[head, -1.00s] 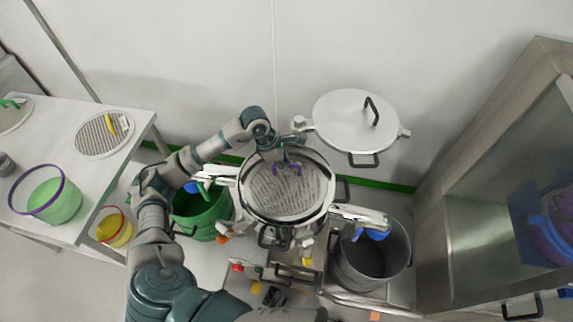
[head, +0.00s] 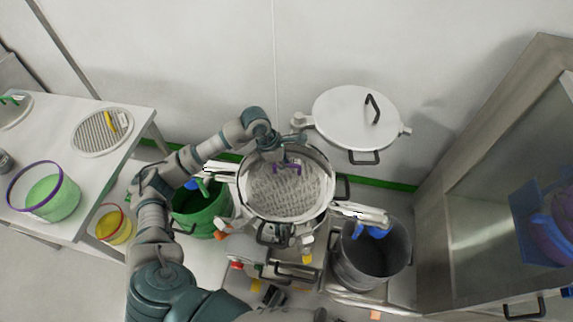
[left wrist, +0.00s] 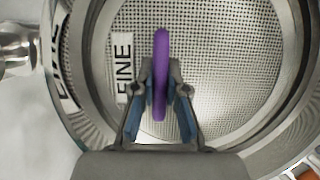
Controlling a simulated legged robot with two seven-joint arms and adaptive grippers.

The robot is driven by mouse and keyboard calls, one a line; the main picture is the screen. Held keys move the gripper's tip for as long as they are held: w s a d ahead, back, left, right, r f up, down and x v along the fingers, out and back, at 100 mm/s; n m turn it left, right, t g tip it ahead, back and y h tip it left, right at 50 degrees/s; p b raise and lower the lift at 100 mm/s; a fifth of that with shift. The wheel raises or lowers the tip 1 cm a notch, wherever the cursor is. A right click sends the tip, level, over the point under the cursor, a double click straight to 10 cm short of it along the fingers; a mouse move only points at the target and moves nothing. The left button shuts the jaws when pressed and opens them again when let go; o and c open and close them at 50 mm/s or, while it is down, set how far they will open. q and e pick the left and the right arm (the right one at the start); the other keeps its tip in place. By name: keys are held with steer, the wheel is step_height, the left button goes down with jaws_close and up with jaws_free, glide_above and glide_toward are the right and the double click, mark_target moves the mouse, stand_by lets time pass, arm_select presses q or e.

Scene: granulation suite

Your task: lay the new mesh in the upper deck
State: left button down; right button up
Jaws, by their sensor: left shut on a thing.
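The round mesh (head: 288,196) has a grey woven face, a purple handle and a FINE label; it also shows in the left wrist view (left wrist: 225,60). It is inside the round steel wall of the upper deck (head: 330,207). I cannot tell whether it rests fully on its seat. My left gripper (head: 286,164) is over the far half of the deck. In the left wrist view the gripper (left wrist: 160,100) is shut on the upright purple handle (left wrist: 160,45). A second FINE marking shows on the steel wall, likely a reflection. My right gripper is out of view.
A white lid (head: 345,120) is raised behind the deck. A green bin (head: 203,212) stands left and a grey bucket (head: 375,255) right. The left table (head: 80,165) holds a mesh with a yellow handle (head: 102,130). A steel cabinet (head: 470,180) bounds the right.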

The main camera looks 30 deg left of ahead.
arm_select(q)
steer(key=shift+f, duration=0.2)
steer(key=c, duration=1.3)
jaws_free()
steer(key=shift+o, duration=0.9)
steer(key=shift+w+a, duration=0.1)
steer(key=shift+w, duration=0.05)
steer(key=v, duration=1.2)
steer(key=shift+a, duration=0.1)
